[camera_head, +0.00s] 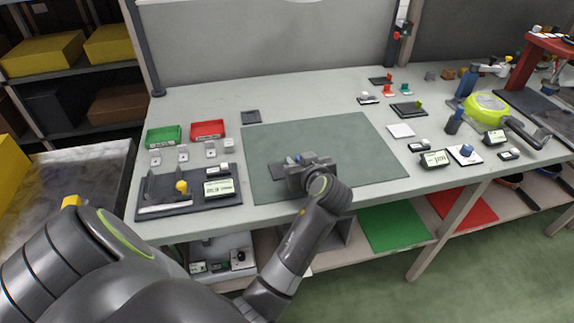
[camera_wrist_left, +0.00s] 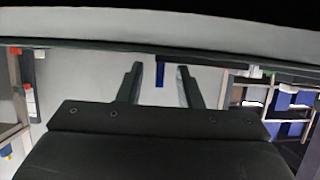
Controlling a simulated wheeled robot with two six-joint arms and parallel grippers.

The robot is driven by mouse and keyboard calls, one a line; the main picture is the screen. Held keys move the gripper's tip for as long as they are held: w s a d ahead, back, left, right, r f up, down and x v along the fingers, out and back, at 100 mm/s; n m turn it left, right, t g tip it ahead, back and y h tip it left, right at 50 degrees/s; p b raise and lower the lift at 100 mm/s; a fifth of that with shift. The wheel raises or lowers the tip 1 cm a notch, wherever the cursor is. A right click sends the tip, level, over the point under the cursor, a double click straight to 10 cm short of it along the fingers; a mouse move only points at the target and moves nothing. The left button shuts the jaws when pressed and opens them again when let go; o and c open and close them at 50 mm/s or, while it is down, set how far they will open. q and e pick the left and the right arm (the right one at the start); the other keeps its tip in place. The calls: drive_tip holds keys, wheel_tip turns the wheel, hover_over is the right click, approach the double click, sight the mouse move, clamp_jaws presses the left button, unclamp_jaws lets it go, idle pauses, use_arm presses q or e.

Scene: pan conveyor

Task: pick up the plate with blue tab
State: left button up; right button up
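A dark flat plate (camera_head: 278,170) lies on the grey-green mat (camera_head: 370,150), partly hidden by my left gripper. A small bluish piece (camera_head: 291,160) shows beside the gripper's front; I take it as the plate's tab. In the left wrist view an upright blue tab (camera_wrist_left: 159,76) stands between the two fingers with a gap on each side. My left gripper (camera_head: 296,163) is low over the mat at the plate's right part; its fingers (camera_wrist_left: 160,82) are apart. Whether they reach down to the plate cannot be told. My right gripper is not in view.
Left of the mat are a dark tray (camera_head: 155,190) with a yellow knob, a green bin (camera_head: 163,136) and a red bin (camera_head: 207,130). At the right stand a white plate with a blue knob (camera_head: 466,150), a white plate (camera_head: 401,130) and several labelled weights. The mat's right half is clear.

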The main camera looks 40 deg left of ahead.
use_arm(q)
drive_tip(key=shift+s+d+r, duration=0.1)
drive_tip(key=shift+d, duration=0.15)
drive_tip(key=c, duration=0.5)
clamp_jaws()
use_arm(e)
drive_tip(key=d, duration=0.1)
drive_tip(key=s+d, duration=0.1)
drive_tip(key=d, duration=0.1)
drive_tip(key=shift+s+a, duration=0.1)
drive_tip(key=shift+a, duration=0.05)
